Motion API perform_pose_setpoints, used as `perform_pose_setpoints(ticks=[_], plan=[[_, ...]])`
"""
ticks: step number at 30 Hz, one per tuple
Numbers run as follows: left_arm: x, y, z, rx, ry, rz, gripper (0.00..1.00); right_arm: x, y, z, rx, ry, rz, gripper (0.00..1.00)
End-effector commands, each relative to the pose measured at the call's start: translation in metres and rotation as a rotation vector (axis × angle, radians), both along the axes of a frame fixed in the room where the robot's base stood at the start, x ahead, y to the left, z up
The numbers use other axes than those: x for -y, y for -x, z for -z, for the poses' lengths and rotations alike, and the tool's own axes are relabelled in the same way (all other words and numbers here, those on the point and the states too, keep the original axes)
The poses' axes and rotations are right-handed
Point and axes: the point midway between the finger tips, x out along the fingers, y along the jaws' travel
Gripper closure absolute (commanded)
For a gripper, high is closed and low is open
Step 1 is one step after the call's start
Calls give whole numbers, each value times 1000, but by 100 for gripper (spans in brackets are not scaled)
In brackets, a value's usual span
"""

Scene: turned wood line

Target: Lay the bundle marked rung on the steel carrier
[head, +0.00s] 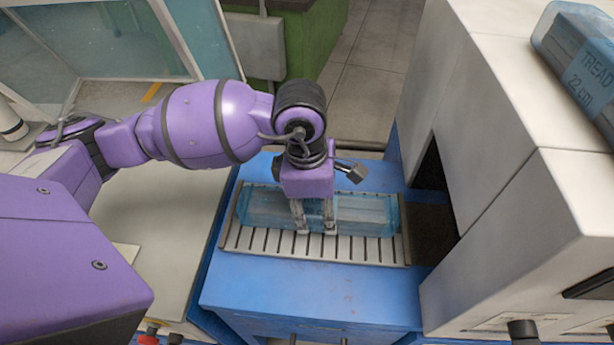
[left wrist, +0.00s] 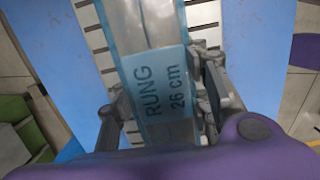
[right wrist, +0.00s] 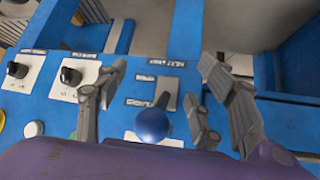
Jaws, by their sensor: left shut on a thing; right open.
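The bundle marked rung (head: 362,214) is a long block in clear blue wrap, lying lengthwise on the slatted steel carrier (head: 262,240) on the blue bench. In the left wrist view its label reads RUNG 26 cm (left wrist: 164,88). My left gripper (head: 314,230) comes down from above and is shut across the bundle's middle, with a finger on each long side (left wrist: 165,100). The bundle appears to rest on the slats; the gripper hides part of it. My right gripper (right wrist: 160,110) is open and empty above a blue control panel, with a blue ball knob (right wrist: 152,124) between its fingers.
A grey machine (head: 500,150) with a dark opening stands right of the carrier. A bundle marked TREAD 22 cm (head: 580,62) lies on top of it. A pale worktop (head: 165,235) is at left. Black knobs (right wrist: 70,76) are on the control panel.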

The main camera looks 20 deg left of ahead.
Motion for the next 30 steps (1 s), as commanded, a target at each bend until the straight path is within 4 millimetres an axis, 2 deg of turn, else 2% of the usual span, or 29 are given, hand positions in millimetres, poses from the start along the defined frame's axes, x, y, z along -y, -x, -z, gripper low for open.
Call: perform_pose_setpoints(ticks=[1,2,6,15,19,23,30], plan=[[0,-1,2,1,1,1,99,0,2,2,-4,1,-1,38],[0,-1,3,0,0,1,55,0,2,3,-5,1,-1,38],[0,-1,1,2,-1,1,38,0,2,2,-6,1,-1,38],[0,-1,1,2,-1,1,38,0,4,5,-13,0,-1,38],[-1,-2,-9,5,0,0,38,0,4,4,-13,0,-1,38],[-3,-1,-31,8,0,2,38,0,4,4,-12,-1,0,38],[-9,1,-83,8,0,2,38,0,3,2,-9,-1,0,38]])
